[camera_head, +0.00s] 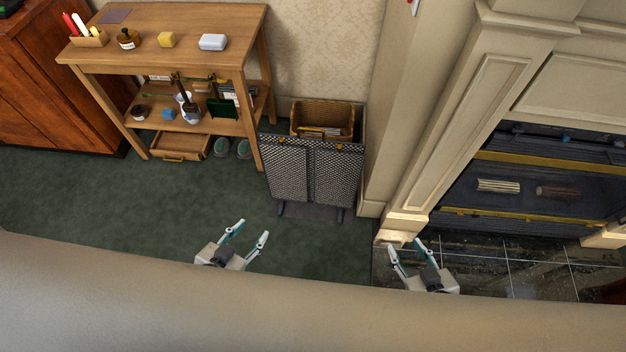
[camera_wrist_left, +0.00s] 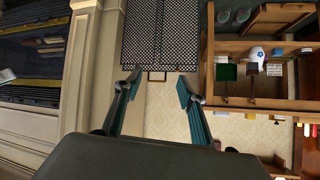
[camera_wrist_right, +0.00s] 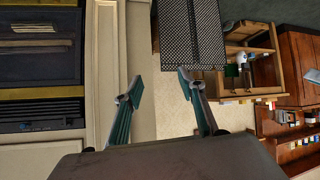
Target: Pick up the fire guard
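The fire guard (camera_head: 288,172) is a dark mesh screen of two panels with small brass-coloured pieces on its top edge. It stands upright on feet on the green carpet, in front of a wicker basket. It also shows in the left wrist view (camera_wrist_left: 176,40) and the right wrist view (camera_wrist_right: 188,28). My left gripper (camera_head: 251,230) is open and empty, short of the guard and a little left of its middle. My right gripper (camera_head: 404,245) is open and empty, to the right of the guard, over the hearth edge. Neither gripper touches the guard.
The wicker basket (camera_head: 336,117) stands close behind the guard. A wooden console table (camera_head: 190,62) with loaded shelves is at the left. The fireplace surround (camera_head: 455,110) and tiled hearth (camera_head: 480,265) are at the right. Carpet (camera_head: 150,205) at the left is clear.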

